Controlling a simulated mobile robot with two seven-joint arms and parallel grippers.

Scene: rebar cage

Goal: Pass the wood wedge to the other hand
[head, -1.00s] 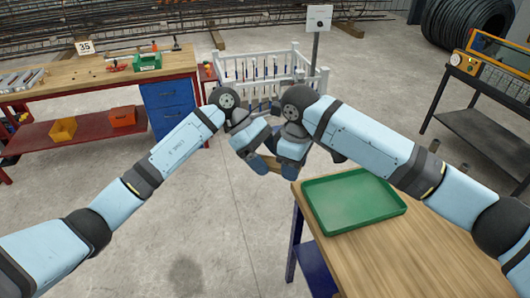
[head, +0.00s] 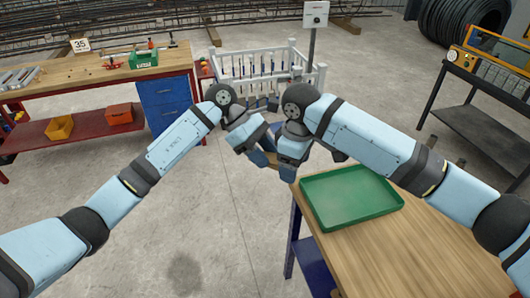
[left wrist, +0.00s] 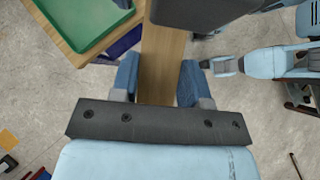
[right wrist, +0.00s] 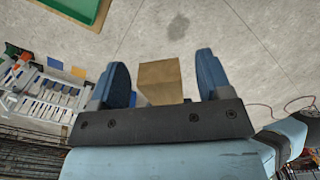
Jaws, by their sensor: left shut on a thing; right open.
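The wood wedge (left wrist: 162,65) is a long tan block. My left gripper (left wrist: 159,85) is shut on it, with a blue finger on each side in the left wrist view. In the right wrist view the wedge's end (right wrist: 160,83) stands between the fingers of my right gripper (right wrist: 164,78). That gripper is open, with a gap on both sides of the wedge. In the head view, my left gripper (head: 262,158) and right gripper (head: 289,170) meet close together in mid-air, and they mostly hide the wedge.
A wooden table (head: 437,235) with a green tray (head: 350,198) stands at the right, close to my right gripper. A workbench (head: 100,75) is at the back left. A white rack (head: 262,65) stands behind the grippers. The floor below them is clear.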

